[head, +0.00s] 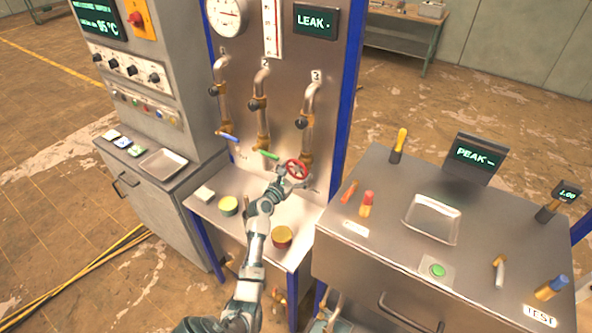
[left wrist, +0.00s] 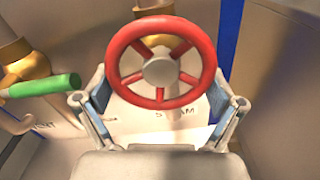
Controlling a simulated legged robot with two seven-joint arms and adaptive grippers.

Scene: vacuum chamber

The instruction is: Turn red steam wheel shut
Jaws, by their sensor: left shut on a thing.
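The red steam wheel (head: 297,168) is on the lower right pipe of the upright metal panel, under the number 3 label. In the left wrist view the red wheel (left wrist: 160,62) shows its spokes and grey hub, with part of the word STEAM on the plate below. My left gripper (head: 289,176) is at the wheel. In the left wrist view its two fingers (left wrist: 160,100) stand on either side of the wheel's lower rim, shut on it. My right gripper is not clearly seen in either view.
A green lever (head: 264,154) is close left of the wheel, with a blue lever (head: 228,138) farther left. A display (head: 316,21) reads LEAK. Tins stand on the shelf below. A bench (head: 385,215) with tools and a tray is at right.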

